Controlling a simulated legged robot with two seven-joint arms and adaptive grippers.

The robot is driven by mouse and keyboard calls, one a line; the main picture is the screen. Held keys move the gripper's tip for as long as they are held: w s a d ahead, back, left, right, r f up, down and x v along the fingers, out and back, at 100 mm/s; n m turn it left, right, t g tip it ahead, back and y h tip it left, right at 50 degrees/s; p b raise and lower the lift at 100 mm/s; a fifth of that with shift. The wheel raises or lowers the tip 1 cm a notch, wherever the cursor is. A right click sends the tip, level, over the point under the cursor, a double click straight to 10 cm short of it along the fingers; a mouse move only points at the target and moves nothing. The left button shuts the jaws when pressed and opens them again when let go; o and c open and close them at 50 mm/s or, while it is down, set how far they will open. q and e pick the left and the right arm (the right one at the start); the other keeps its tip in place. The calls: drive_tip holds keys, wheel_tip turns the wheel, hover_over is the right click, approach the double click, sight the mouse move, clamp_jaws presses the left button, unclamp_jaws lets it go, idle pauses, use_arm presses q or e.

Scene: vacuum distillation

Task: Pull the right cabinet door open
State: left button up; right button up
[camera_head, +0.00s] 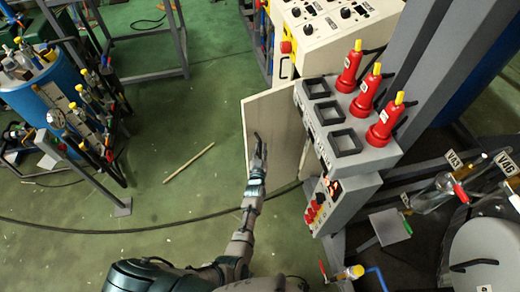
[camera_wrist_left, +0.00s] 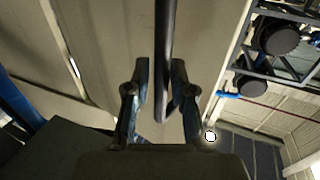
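In the left wrist view, the handle (camera_wrist_left: 164,55) runs between the two fingers of my left gripper (camera_wrist_left: 160,80). The fingers are drawn in close on both sides of it. A thin gap seems to show on the left side, so firm contact is hard to judge. The pale door panel (camera_wrist_left: 105,45) fills much of that view. My right gripper is not in view.
Red bottles with yellow tips (camera_head: 362,95) stand on the console. A white control box (camera_head: 335,22) is behind the door. A wooden stick (camera_head: 188,163) and a dark cable (camera_head: 120,231) lie on the green floor. A blue drum (camera_head: 40,85) and metal frames are at left.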

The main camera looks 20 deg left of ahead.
use_arm(q)
drive_tip(key=shift+o, duration=0.3)
drive_tip(key=shift+a, duration=0.1)
drive_tip(key=shift+s+f, duration=0.15)
drive_tip(key=shift+s, duration=0.25)
drive_tip(key=s+d, duration=0.1)
drive_tip(key=s, duration=0.5)
drive_tip(key=shift+s+d, duration=0.2)
drive_tip(key=s+f+m+g+h, duration=0.2)
drive_tip(key=s+f+g, duration=0.2)
drive_tip(key=s+f, duration=0.65)
drive_tip(key=s+f+m+g+h, duration=0.15)
drive_tip(key=s+f+g, duration=0.5)
drive_tip(key=f, duration=0.65)
drive_tip(key=s+a+f+g, duration=0.1)
drive_tip(key=s+f+g, duration=0.1)
drive_tip(key=s, duration=0.5)
drive_tip(key=s+a+f+g, duration=0.1)
drive_tip(key=s+f, duration=0.3)
drive_tip(key=s, duration=0.4)
drive_tip(key=s+a+f+g, duration=0.2)
drive_tip(key=s+f, duration=0.1)
drive_tip(key=s, duration=0.5)
drive_tip(key=shift+s+a+m+g, duration=0.25)
drive_tip(key=shift+a+m+g, duration=0.05)
drive_tip(key=shift+m+g, duration=0.05)
